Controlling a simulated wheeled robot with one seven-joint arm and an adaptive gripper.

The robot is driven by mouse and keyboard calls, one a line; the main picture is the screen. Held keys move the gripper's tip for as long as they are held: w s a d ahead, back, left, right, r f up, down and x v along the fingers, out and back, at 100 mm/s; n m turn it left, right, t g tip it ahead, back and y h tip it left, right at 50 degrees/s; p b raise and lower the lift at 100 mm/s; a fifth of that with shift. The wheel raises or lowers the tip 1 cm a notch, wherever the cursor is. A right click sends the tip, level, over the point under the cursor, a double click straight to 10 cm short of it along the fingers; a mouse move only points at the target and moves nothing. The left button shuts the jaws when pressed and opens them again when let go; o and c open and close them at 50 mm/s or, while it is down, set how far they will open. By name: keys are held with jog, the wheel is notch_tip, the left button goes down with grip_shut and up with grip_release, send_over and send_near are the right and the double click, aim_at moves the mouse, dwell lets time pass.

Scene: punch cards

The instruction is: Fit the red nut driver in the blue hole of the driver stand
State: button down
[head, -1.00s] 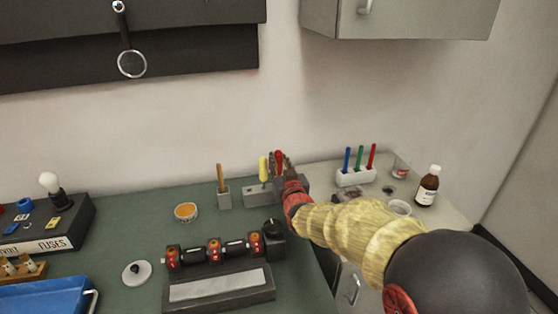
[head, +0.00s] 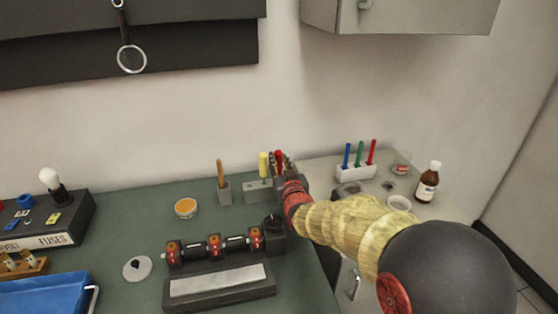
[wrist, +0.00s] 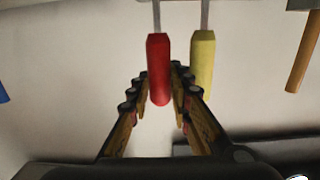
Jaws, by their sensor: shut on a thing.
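The red nut driver (wrist: 158,75) stands handle-up between the fingers of my gripper (wrist: 153,88), its shaft running out of the wrist view. In the head view only its red handle (head: 278,156) shows, behind my gripper (head: 288,168). The grey driver stand (head: 258,192) is on the green bench just left of my gripper, its right part hidden. A yellow-handled driver (head: 263,162) stands upright in it; it also shows close beside the red one in the wrist view (wrist: 203,62). The blue hole and the red driver's tip are not visible.
A small grey block with an orange stick (head: 220,172) stands left of the stand. A white rack with blue, green and red pens (head: 356,174) is to the right. A dark roller device (head: 215,247) lies in front. The wall is close behind.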

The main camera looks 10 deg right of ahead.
jog(key=c, duration=1.5)
grip_release()
jog(key=shift+c, duration=0.2)
jog(key=shift+o, duration=0.4)
jog(key=o, duration=0.4)
jog(key=shift+r+p, duration=0.95)
jog(key=shift+r, duration=2.05)
